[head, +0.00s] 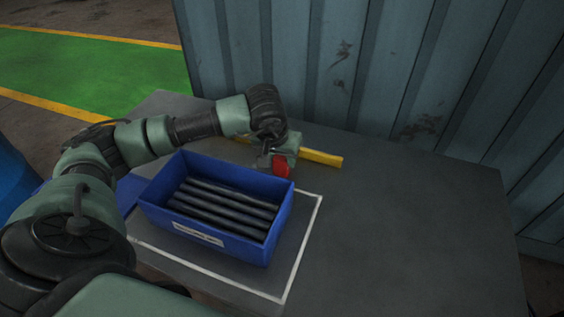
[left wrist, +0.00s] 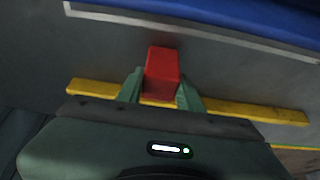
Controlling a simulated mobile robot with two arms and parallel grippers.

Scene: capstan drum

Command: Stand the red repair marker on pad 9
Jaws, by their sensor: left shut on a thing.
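The red repair marker (head: 281,167) is between the fingers of my left gripper (head: 272,160), beyond the far right corner of the blue bin. In the left wrist view, the red marker (left wrist: 162,70) shows as a red block between the two green fingertips of the gripper (left wrist: 160,92), which is shut on it. I cannot tell whether its lower end touches the table. No numbered pad is visible in either view, so I see no pad 9. My right gripper is not in view.
A blue bin (head: 206,235) holding several dark rods stands inside a white outline (head: 306,235) on the grey table (head: 420,230). A yellow strip (head: 320,158) lies behind the gripper. A corrugated metal wall (head: 390,70) rises behind. The table's right side is clear.

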